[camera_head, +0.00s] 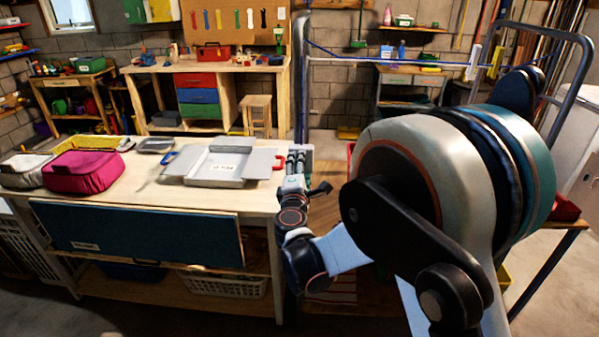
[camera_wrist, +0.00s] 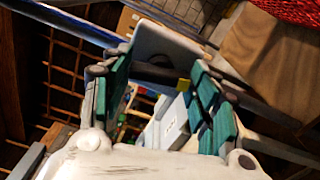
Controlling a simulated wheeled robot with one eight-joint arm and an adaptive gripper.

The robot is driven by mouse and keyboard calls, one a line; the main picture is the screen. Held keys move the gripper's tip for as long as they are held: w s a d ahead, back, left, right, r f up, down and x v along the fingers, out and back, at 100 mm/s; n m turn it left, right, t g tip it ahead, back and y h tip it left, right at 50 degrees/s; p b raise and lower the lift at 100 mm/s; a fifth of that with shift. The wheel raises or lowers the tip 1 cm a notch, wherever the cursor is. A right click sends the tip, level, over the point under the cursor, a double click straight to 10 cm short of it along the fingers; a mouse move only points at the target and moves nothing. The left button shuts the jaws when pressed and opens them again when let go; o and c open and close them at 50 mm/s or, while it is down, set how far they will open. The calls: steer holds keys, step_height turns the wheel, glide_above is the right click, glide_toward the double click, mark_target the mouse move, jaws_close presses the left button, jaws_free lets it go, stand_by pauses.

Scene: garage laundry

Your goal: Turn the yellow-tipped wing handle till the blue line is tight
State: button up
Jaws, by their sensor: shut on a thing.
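In the wrist view the wing handle (camera_wrist: 158,74) is a dark bar with a yellow tip (camera_wrist: 184,84). It lies across the space between the two green-padded fingers of my gripper (camera_wrist: 162,80). My gripper is shut on the handle, with the fingers still apart around it. In the head view my gripper (camera_head: 297,162) is at the right end of the wooden workbench; the handle cannot be made out clearly there. A blue line (camera_head: 333,53) runs along the back rail in the head view. A blue strip, perhaps the line, crosses the wrist view's upper left (camera_wrist: 62,22).
The workbench (camera_head: 258,197) carries a white-grey open box (camera_head: 216,168), a pink pouch (camera_head: 84,171) and a grey pouch (camera_head: 25,170). A grey tubular frame (camera_head: 574,75) stands right. A stool (camera_head: 258,112) and drawer bench (camera_head: 230,67) stand behind.

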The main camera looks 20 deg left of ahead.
steer(key=m+b, duration=0.2)
steer(key=m, duration=1.8)
steer(key=shift+b, duration=0.35)
steer(key=shift+m, duration=0.4)
steer(key=o, duration=1.1)
steer(key=shift+c, duration=0.2)
steer(key=shift+s, duration=0.1)
steer(key=v, duration=1.2)
